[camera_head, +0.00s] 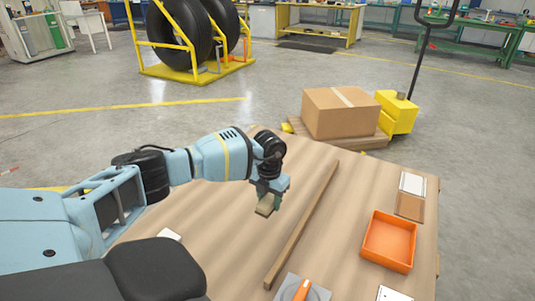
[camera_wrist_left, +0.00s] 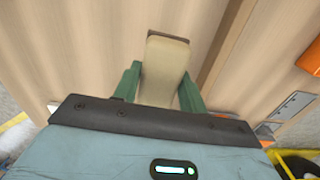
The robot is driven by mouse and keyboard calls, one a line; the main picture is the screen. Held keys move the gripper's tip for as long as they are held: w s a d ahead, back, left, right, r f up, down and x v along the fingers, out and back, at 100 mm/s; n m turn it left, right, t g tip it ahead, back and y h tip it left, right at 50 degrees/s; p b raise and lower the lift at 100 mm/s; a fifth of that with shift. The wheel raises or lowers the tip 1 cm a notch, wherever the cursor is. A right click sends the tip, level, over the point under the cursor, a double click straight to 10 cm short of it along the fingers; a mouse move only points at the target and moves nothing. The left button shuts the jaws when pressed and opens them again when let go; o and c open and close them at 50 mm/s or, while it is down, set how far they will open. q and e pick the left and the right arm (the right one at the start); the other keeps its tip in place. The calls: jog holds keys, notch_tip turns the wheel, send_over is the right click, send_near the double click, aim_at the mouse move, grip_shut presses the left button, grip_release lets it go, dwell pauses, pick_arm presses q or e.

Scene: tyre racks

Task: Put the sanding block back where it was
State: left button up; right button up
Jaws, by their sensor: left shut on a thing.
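The sanding block (camera_head: 265,206) is a small tan block with a darker end. My left gripper (camera_head: 270,190) is shut on it, over the wooden table (camera_head: 225,235), to the left of a long wooden strip. In the left wrist view the sanding block (camera_wrist_left: 165,68) sits between the two green fingers and sticks out past their tips. I cannot tell whether its underside touches the table. My right gripper is not in view.
The wooden strip (camera_head: 305,222) runs along the table. Right of it are an orange tray (camera_head: 389,240), a grey plate with an orange handle (camera_head: 302,289) and white and brown cards (camera_head: 411,195). A cardboard box (camera_head: 341,113) stands beyond the table. The tabletop left of the strip is mostly clear.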

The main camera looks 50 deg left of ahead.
pick_arm(q)
jog(key=s+d+r+n, duration=0.3)
jog(key=d+r+n, duration=0.2)
jog(key=d+n, duration=0.3)
jog(key=s+d+r+n, duration=0.4)
jog(key=d+n, duration=0.3)
jog(key=n, duration=0.7)
jog(key=s+d+r+n, duration=0.4)
jog(key=d+r+n, duration=0.3)
jog(key=n, duration=0.4)
jog(key=shift+d, duration=0.8)
jog(key=shift+a, duration=0.1)
